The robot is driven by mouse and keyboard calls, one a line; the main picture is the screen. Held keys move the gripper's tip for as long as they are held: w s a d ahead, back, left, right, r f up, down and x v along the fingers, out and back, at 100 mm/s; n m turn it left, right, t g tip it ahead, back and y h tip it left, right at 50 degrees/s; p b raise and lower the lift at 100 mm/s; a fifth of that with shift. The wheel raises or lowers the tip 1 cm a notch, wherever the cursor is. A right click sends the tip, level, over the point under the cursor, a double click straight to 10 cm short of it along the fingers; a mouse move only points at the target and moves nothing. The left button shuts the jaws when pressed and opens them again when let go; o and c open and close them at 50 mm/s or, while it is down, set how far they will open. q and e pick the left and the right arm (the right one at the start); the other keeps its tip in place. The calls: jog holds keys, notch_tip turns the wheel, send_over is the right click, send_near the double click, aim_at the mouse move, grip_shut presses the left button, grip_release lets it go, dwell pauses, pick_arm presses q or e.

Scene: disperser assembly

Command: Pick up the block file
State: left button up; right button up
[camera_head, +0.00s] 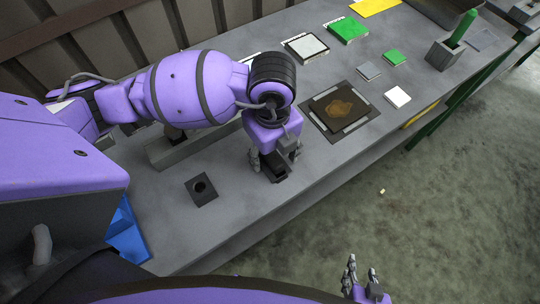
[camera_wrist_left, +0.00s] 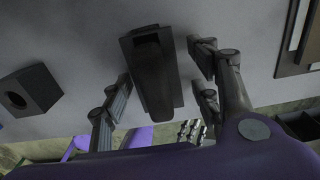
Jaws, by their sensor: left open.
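A dark, long block (camera_head: 275,168), likely the block file, sits on the grey bench under my left gripper. In the left wrist view the block (camera_wrist_left: 152,75) shows as a dark bar in a wider dark piece at its far end; I cannot tell whether they are one part. My left gripper (camera_head: 274,157) is open, pointing down, with its fingers on either side of the block. In the left wrist view its fingers (camera_wrist_left: 160,90) stand apart from the block, with gaps on both sides. My right gripper (camera_head: 362,275) is open and empty, low in the head view, off the bench.
A dark square block with a hole (camera_head: 202,188) stands left of the gripper. A dark plate with a brown patch (camera_head: 340,107) lies to the right. Green and white pads (camera_head: 348,30) and a holder with a green handle (camera_head: 445,52) are farther along. Blue bin at left (camera_head: 127,232).

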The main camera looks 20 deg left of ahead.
pick_arm(q)
jog(key=shift+c, duration=0.5)
pick_arm(e)
jog(key=shift+w+a, duration=0.2)
jog(key=shift+a, duration=0.1)
pick_arm(q)
jog(key=c, duration=1.2)
jog(key=shift+o, duration=0.2)
pick_arm(e)
jog(key=shift+d, duration=0.1)
pick_arm(q)
jog(key=shift+w+d+r, duration=0.1)
jog(key=shift+r, duration=0.35)
notch_tip(320, 180, up, 2)
jog(key=shift+r, duration=0.15)
jog(key=s+d+r+p, duration=0.2)
jog(key=s+d+r, duration=0.5)
jog(key=d, duration=0.5)
jog(key=shift+r+p, duration=0.35)
jog(key=shift+r, duration=1.05)
pick_arm(e)
jog(key=shift+w+a+r, duration=0.2)
jog(key=shift+r, duration=0.45)
jog(key=shift+w+a+r, duration=0.15)
jog(key=shift+w+r, duration=0.05)
jog(key=shift+r, duration=0.45)
